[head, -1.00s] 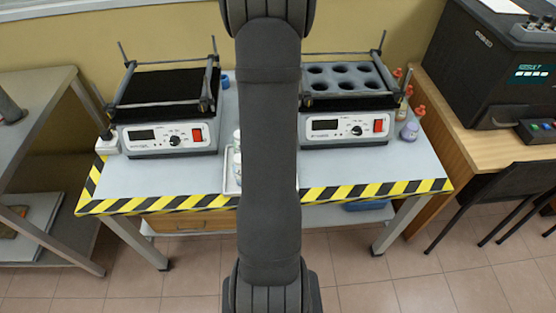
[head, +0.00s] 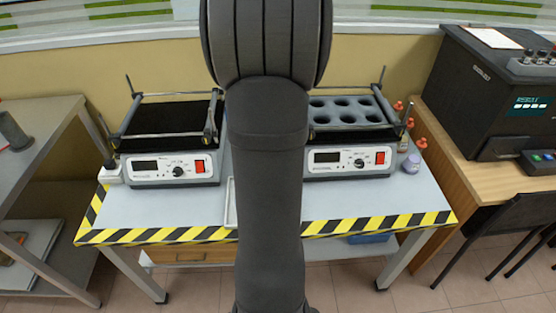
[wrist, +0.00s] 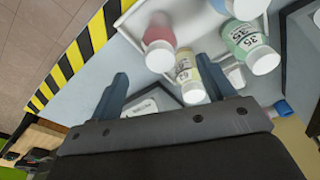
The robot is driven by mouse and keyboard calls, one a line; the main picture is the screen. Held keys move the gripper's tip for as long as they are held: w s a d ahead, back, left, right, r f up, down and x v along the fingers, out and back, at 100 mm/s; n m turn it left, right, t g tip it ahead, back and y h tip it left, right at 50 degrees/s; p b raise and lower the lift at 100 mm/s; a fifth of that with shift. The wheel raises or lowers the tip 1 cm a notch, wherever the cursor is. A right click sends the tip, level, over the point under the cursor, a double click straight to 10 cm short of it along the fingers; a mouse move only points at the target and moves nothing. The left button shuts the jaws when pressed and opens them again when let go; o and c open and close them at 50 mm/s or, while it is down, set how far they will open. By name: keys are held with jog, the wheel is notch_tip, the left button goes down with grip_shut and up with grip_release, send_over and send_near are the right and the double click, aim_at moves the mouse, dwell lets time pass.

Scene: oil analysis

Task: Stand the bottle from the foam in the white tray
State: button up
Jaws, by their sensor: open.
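The white tray (wrist: 130,28) is at the top of the wrist view, with its left edge (head: 231,205) showing beside my arm in the head view. In the wrist view, a red bottle (wrist: 158,32), a yellow bottle (wrist: 186,68), a green bottle (wrist: 240,36) and another bottle (wrist: 243,7) appear upright with white caps, grouped at the tray. My gripper (wrist: 168,76) is open, its fingers apart and below the yellow bottle in the picture. Whether it touches that bottle is unclear. The grey foam (head: 345,110) shows no bottle in its visible holes. My arm hides my gripper in the head view.
The foam sits on the right shaker (head: 347,160); a second shaker (head: 170,168) with a black top stands left. Small bottles (head: 412,163) stand beside the right shaker. Striped tape (head: 160,235) marks the table's front edge, with clear surface behind it.

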notch_tip(320, 180, up, 9)
jog(key=s, duration=0.1)
jog(key=shift+a+r, duration=0.2)
jog(key=shift+a, duration=0.05)
jog(key=shift+f, duration=0.1)
jog(key=f, duration=0.5)
jog(key=w+f, duration=0.1)
jog(key=f, duration=0.5)
jog(key=w+d+f, duration=0.1)
jog(key=f, duration=0.5)
dwell(0.4)
notch_tip(320, 180, up, 17)
jog(key=s, duration=0.2)
jog(key=f, duration=0.5)
jog(key=w+f, duration=0.1)
jog(key=f, duration=1.1)
jog(key=shift+w+f, duration=0.25)
jog(key=shift+w, duration=0.15)
notch_tip(320, 180, up, 8)
jog(key=shift+r, duration=0.2)
